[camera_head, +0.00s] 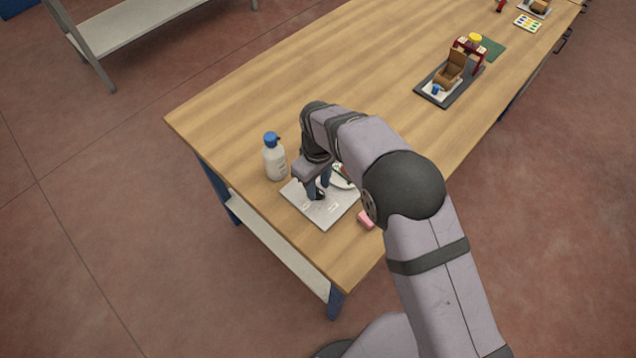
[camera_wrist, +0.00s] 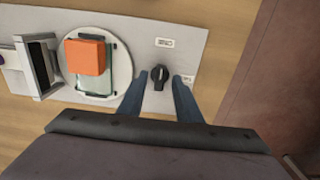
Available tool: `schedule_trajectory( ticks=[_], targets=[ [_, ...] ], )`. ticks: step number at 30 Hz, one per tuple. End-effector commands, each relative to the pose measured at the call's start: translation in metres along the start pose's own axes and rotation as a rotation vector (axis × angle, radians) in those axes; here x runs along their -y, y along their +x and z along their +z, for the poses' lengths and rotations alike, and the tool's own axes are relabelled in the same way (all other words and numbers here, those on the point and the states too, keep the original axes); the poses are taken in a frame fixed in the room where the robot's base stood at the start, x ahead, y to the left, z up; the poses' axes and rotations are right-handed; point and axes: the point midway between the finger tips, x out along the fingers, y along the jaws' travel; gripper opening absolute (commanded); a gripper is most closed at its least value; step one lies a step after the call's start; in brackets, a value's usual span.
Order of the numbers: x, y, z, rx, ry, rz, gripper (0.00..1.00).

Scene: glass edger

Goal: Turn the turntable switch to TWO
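The turntable switch (camera_wrist: 160,76) is a small black knob on a light grey base plate (camera_wrist: 205,50). In the wrist view its grip lies roughly up and down the picture. Two small white labels are on the plate, one above the knob (camera_wrist: 164,42) and one at its right (camera_wrist: 187,79); I cannot read them. My gripper (camera_wrist: 161,77) is open, with one blue-grey finger on each side of the knob; a gap shows at both sides. The round turntable (camera_wrist: 65,75) is left of the knob. In the head view my gripper (camera_head: 318,184) is down at the plate (camera_head: 338,213).
A glass piece (camera_wrist: 118,72) with an orange block (camera_wrist: 85,56) lies on the turntable. A grey unit (camera_wrist: 38,65) stands at its left. A blue-capped bottle (camera_head: 274,158) stands beside the plate, and a pink block (camera_head: 366,220) lies near the table (camera_head: 250,105) edge.

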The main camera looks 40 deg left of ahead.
Motion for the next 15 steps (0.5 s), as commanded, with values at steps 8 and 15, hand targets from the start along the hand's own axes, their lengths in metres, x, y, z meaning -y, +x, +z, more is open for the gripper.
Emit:
schedule_trajectory(
  ticks=[8,15],
  targets=[
    [-0.0002,0.0091,-0.0003,-0.001,0.0,0.001,0.31],
    [-0.0002,0.009,-0.0003,-0.002,0.0,0.001,0.12]
  ],
)
